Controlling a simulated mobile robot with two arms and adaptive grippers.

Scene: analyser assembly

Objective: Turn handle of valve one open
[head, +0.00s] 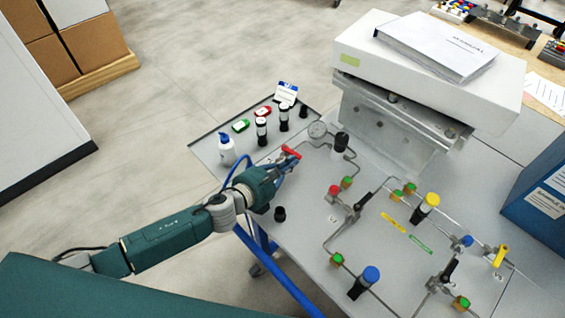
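My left gripper (286,163) reaches in from the left over the near edge of the grey panel table (310,235). A small red piece (291,152) shows right at its fingertips; whether the fingers close on it is too small to tell. To the right, a valve with a black handle (362,201) sits in the thin pipework, apart from the gripper. A small label (331,218) lies beside it, but I cannot read it surely. Another black-handled valve (449,270) is at the lower right. My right gripper is out of view.
A pressure gauge (317,130) and a black-capped cylinder (341,142) stand just beyond the gripper. Yellow-topped (425,208) and blue-topped (364,282) cylinders rise from the panel. A white box (410,75) stands behind.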

